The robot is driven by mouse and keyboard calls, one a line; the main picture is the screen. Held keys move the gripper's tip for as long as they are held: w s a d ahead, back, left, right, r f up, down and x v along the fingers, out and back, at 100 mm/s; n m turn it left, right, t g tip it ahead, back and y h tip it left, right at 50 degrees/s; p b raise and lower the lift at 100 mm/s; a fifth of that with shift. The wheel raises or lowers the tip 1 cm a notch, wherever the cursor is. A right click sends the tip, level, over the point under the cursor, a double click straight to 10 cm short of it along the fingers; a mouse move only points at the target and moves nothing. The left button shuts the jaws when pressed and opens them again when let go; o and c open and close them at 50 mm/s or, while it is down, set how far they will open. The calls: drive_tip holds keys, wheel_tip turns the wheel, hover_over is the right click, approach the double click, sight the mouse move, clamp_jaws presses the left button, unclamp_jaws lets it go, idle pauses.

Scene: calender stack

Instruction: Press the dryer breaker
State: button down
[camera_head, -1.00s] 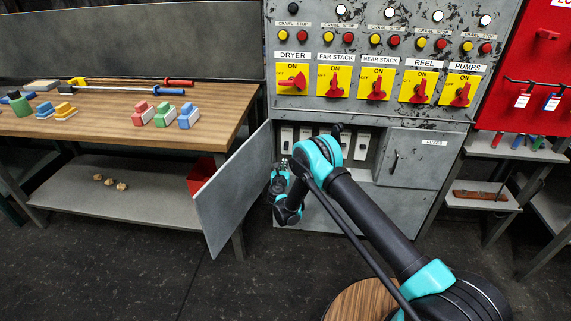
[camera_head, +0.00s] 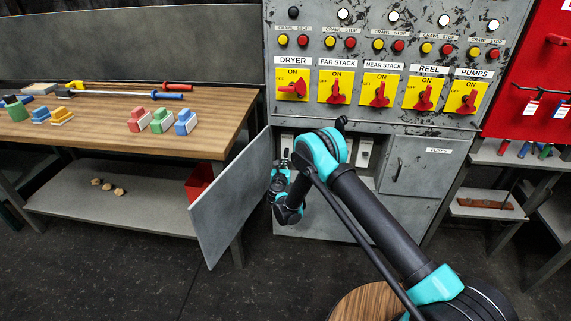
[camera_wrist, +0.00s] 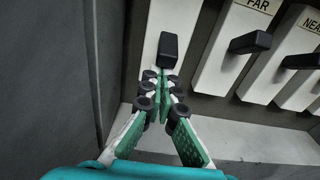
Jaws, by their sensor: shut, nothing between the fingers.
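In the wrist view, a white breaker panel with a black lever (camera_wrist: 168,47) is at the far left of a row; its label is out of view. The lever labelled FAR (camera_wrist: 250,42) and the lever partly labelled NEA (camera_wrist: 302,61) are to its right. My gripper (camera_wrist: 161,79) is shut and empty, with its fingertips just below the leftmost lever; I cannot tell whether they touch it. In the head view, my gripper (camera_head: 279,168) is at the open breaker compartment below the DRYER switch (camera_head: 292,88), its fingers hard to see. My arm hides part of the row.
An open grey door (camera_head: 230,197) stands left of the compartment, close to my gripper. A closed fuses door (camera_head: 415,167) is on the right. A wooden workbench (camera_head: 100,108) with coloured blocks is on the left, and a red board (camera_head: 540,75) on the right.

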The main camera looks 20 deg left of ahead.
drive_tip(key=shift+r, duration=0.1)
drive_tip(key=shift+s+r+g+h, duration=0.1)
drive_tip(key=shift+g+h, duration=0.2)
drive_tip(key=shift+g, duration=0.1)
